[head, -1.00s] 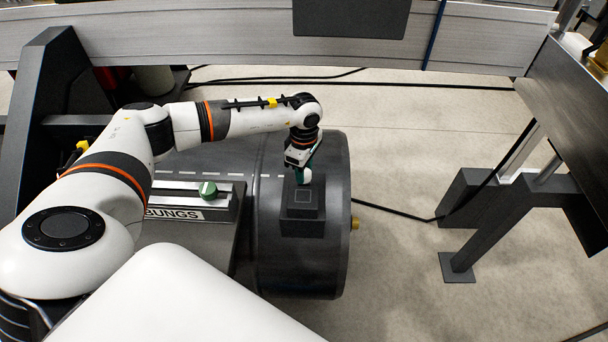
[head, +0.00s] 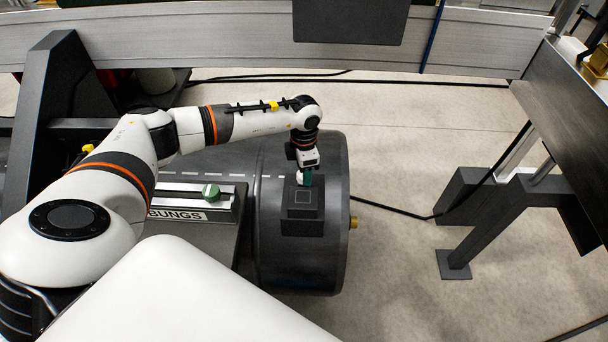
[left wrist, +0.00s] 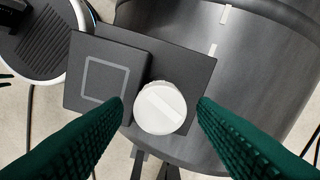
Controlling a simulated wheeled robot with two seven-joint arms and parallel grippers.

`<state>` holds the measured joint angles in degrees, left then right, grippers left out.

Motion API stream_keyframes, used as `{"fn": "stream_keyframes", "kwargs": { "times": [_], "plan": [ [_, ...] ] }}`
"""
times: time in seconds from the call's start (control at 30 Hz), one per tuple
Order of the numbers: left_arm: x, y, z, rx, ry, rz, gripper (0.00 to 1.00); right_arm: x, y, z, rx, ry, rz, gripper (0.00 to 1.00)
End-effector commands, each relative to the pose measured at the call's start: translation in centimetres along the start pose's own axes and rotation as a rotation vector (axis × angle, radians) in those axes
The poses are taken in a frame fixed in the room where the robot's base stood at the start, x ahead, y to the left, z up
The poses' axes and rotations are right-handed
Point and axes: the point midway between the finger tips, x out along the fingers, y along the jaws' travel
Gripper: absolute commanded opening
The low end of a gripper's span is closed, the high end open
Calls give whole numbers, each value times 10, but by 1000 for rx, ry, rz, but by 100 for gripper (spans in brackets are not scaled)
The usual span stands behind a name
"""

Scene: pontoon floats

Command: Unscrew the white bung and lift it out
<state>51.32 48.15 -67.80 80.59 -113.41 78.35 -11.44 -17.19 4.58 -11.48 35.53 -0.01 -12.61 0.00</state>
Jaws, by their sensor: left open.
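The white bung (left wrist: 160,107) is a round cap with a raised bar across its top. In the left wrist view it sits at the edge of a dark block (left wrist: 106,75) on the grey float. My left gripper (left wrist: 161,105) is open, its two green ribbed fingers on either side of the bung, with small gaps showing. In the head view my left gripper (head: 304,179) is over the block on the float (head: 330,255), and the bung is mostly hidden behind the fingers. My right gripper is not in view.
A tray labelled BUNGS (head: 175,215) holds a green bung (head: 211,192) left of my gripper. A brass fitting (head: 354,222) sticks out of the float's end. A dark frame (head: 490,215) stands at the right. Floor between is clear except for a cable.

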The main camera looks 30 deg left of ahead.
Motion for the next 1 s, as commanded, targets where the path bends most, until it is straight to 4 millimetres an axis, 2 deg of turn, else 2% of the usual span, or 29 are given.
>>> {"fn": "stream_keyframes", "kwargs": {
  "times": [0.1,0.47,0.87,1.0],
  "plan": [
    [-17,0,0,0,1,-1,53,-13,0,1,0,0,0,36],
    [-52,0,0,0,1,0,53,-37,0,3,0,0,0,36],
    [-55,0,0,0,1,0,53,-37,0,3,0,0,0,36],
    [-69,-1,-1,0,3,-1,53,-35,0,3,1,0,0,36]
  ]
}}
